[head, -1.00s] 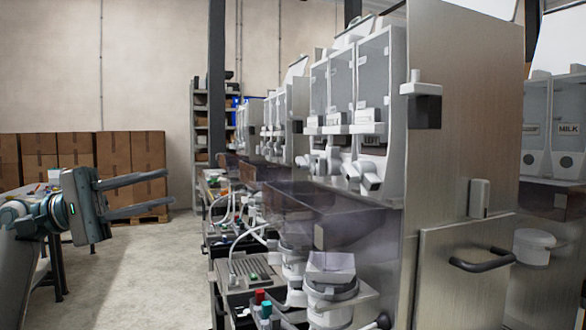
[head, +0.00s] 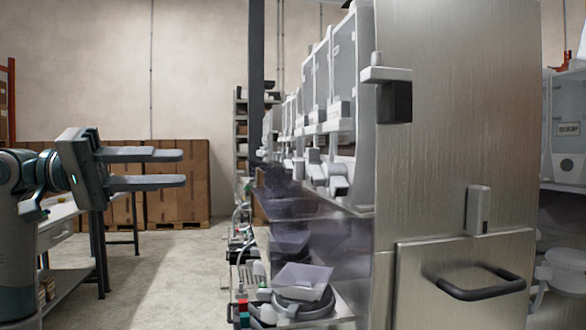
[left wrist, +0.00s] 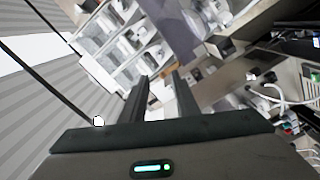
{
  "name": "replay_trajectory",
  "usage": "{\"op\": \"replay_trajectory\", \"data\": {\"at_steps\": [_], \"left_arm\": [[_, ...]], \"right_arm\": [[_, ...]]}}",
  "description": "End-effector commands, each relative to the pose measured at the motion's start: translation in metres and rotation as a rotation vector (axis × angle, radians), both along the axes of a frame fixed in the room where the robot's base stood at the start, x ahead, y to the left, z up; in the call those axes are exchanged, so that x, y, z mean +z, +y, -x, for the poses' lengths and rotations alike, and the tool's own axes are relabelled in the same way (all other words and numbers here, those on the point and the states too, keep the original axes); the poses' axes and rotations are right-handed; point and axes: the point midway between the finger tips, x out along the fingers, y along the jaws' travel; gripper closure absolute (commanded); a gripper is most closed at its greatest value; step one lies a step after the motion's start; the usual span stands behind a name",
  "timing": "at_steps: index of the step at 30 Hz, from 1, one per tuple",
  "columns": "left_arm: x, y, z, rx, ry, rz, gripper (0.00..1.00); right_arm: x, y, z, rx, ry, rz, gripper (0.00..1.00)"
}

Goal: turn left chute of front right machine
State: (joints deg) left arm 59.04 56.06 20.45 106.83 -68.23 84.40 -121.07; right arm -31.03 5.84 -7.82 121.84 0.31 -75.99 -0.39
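The nearest dispenser machine (head: 455,130) stands right of centre in the head view, its steel side panel towards me. Its hoppers (head: 341,70) show edge-on in a row beyond the panel, with white chutes (head: 338,178) below them. I cannot tell the left chute from the others at this angle. My left gripper (head: 184,168) is at the left, open and empty, well apart from the machines. In the left wrist view its two fingers (left wrist: 160,95) stand apart, with blurred machine parts (left wrist: 125,45) far beyond. My right gripper is not in view.
A panel with a dark handle (head: 482,285) is on the machine's side. A tray (head: 303,280) sits low in front of the machine. Another machine (head: 565,130) is at the right edge. Cardboard boxes (head: 180,180) line the back wall. The floor (head: 175,275) between is clear.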

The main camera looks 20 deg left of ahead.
Motion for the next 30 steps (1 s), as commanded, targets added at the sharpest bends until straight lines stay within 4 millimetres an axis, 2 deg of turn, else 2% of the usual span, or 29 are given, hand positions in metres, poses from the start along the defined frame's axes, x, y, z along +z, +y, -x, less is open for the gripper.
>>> {"op": "replay_trajectory", "data": {"at_steps": [19,26,30], "left_arm": [[0.001,-0.001,0.001,0.007,-0.012,-0.014,0.72],[0.002,-0.016,-0.01,0.005,-0.011,-0.015,0.72],[0.003,-0.033,-0.022,0.004,-0.012,-0.013,0.72]], "right_arm": [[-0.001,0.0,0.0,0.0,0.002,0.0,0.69],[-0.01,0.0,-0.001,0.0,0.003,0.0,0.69],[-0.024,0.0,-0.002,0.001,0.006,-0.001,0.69]]}}
